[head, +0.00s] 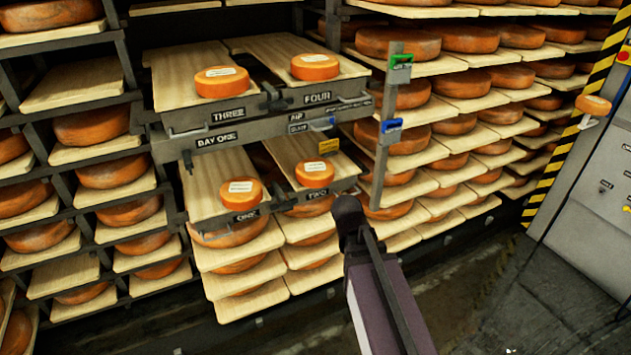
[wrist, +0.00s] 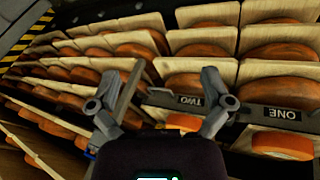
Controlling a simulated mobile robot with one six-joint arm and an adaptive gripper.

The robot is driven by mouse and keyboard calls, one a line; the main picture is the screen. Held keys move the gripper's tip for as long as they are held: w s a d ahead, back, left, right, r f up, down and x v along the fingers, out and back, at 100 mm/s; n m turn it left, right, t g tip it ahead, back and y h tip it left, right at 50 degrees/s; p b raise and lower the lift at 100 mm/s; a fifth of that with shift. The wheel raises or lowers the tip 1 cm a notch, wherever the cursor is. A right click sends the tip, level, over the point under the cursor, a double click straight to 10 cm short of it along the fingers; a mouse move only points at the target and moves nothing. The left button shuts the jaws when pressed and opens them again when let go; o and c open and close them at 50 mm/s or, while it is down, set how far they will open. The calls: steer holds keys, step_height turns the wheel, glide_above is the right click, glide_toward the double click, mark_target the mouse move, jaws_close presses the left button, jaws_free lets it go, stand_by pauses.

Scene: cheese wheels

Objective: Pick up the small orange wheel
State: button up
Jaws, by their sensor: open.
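Small orange wheels with white labels stand on pull-out boards in the head view: one on board THREE (head: 222,84), one on board FOUR (head: 315,69), one on board ONE (head: 241,195) and one on board TWO (head: 315,176). Another small orange wheel (head: 593,105) sits on a bracket at the far right. My gripper (wrist: 162,95) is open and empty in the wrist view. There the wheel by the TWO sign (wrist: 184,122) is partly behind the right finger, and the wheel by the ONE sign (wrist: 282,146) is further right. In the head view my arm hides the fingers.
Racks of large cheese wheels (head: 468,38) on wooden boards fill the back and both sides. Metal rails, a green clip (head: 401,62) and a blue clip (head: 391,126) edge the pull-out boards. A grey cabinet (head: 598,190) stands at right. The floor at lower right is clear.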

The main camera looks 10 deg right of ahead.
steer(key=w+d+f+n+t+h+b, duration=0.2)
steer(key=w+d+f+t+h+b, duration=0.1)
steer(key=w+b, duration=0.3)
steer(key=n+t+y+b, duration=0.4)
steer(key=n+t+b, duration=0.8)
steer(key=n+b, duration=0.3)
glide_toward(321, 183)
steer(key=shift+s+d+m, duration=0.1)
steer(key=shift+s+m, duration=0.4)
steer(key=shift+s, duration=0.3)
steer(key=shift+w, duration=0.15)
steer(key=shift+w+d, duration=0.2)
steer(key=shift+w, duration=1.15)
steer(key=shift+w+d, duration=0.15)
steer(key=shift+w, duration=1.25)
steer(key=shift+w+d, duration=0.2)
steer(key=shift+w, duration=1.15)
steer(key=shift+w, duration=0.1)
